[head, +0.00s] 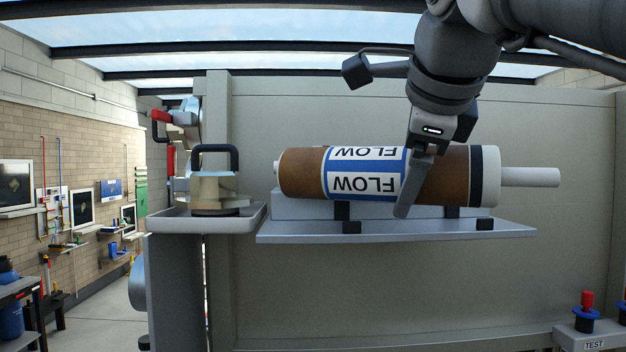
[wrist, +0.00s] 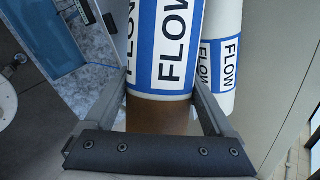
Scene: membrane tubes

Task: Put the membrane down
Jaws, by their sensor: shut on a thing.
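The membrane (head: 303,174) is a brown cylinder with a white and blue FLOW label, pale end caps and a thin pale tube at its right end. It lies level just over a pale cradle (head: 295,209) on a grey shelf; whether it touches the cradle cannot be told. My gripper (head: 408,198) reaches down from above and is shut on the membrane, right of the label. In the head view one finger crosses its front and the other is hidden. In the wrist view, both fingers flank the brown part of the membrane (wrist: 150,117).
The grey shelf (head: 400,232) has dark clamps. A grey tray (head: 240,224) at left holds a metal cap with a black handle (head: 215,187). In the wrist view, another FLOW-labelled white surface (wrist: 222,45) lies right of the membrane. A TEST box (head: 594,336) stands at lower right.

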